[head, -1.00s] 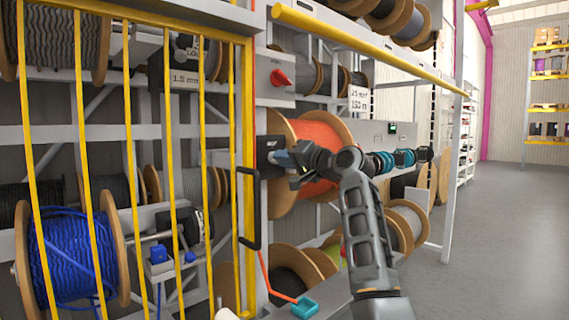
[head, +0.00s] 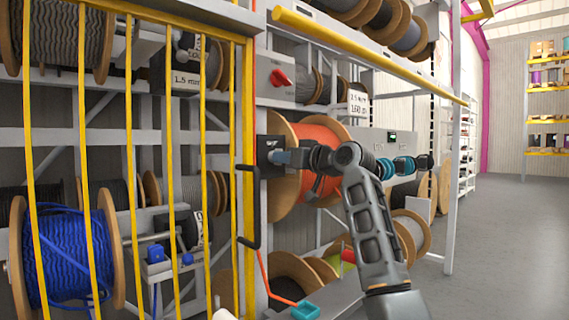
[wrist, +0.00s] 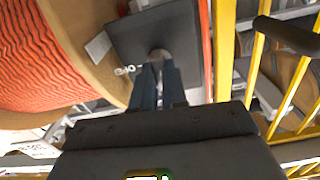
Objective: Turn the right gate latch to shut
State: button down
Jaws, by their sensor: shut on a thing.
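The right gate latch is a dark square plate (head: 268,150) on the post beside the yellow barred gate (head: 240,110). My gripper (head: 284,157) reaches it from the right, in front of the orange cable reel. In the wrist view, the dark latch plate (wrist: 178,38) is straight ahead, and my gripper (wrist: 160,66) is shut on the small latch knob at its middle. The fingers mostly hide the knob, so I cannot tell which way it points. Some lettering beside the plate is partly covered and unreadable.
A black gate handle (head: 247,208) stands close left of the latch. The orange cable reel (head: 318,150) is right behind my gripper. A red rotary switch (head: 279,78) and a long yellow bar (head: 365,54) are above. The floor (head: 500,240) at the right is clear.

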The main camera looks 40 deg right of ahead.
jog(key=shift+f+n, duration=0.1)
jog(key=shift+n, duration=0.5)
jog(key=c, duration=1.2)
grip_release()
jog(key=shift+o, duration=0.2)
jog(key=shift+s, duration=0.15)
jog(key=s, duration=0.7)
jog(key=shift+s+d+b, duration=0.15)
jog(key=shift+s+b, duration=0.15)
jog(key=shift+b, duration=0.1)
